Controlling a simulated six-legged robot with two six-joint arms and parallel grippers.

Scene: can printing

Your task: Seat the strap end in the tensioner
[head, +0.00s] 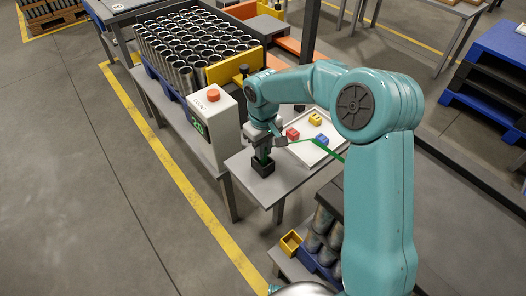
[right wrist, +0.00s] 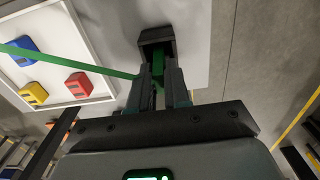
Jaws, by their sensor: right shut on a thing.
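The green strap (head: 330,149) stretches from the right across the white tray toward my right gripper (head: 264,150), which points down at the small side table. In the right wrist view the strap (right wrist: 75,57) runs in from the left, and its green end (right wrist: 162,69) is between my right gripper's fingers (right wrist: 166,84), which are shut on it. The black block that looks like the tensioner (head: 262,168) stands on the table right at the fingertips; it also shows in the right wrist view (right wrist: 156,36). My left gripper is not in view.
A white tray (head: 297,148) with red (head: 292,133), yellow (head: 315,118) and blue (head: 321,139) blocks lies beside the tensioner. A grey box with a red button (head: 213,95) stands to the left.

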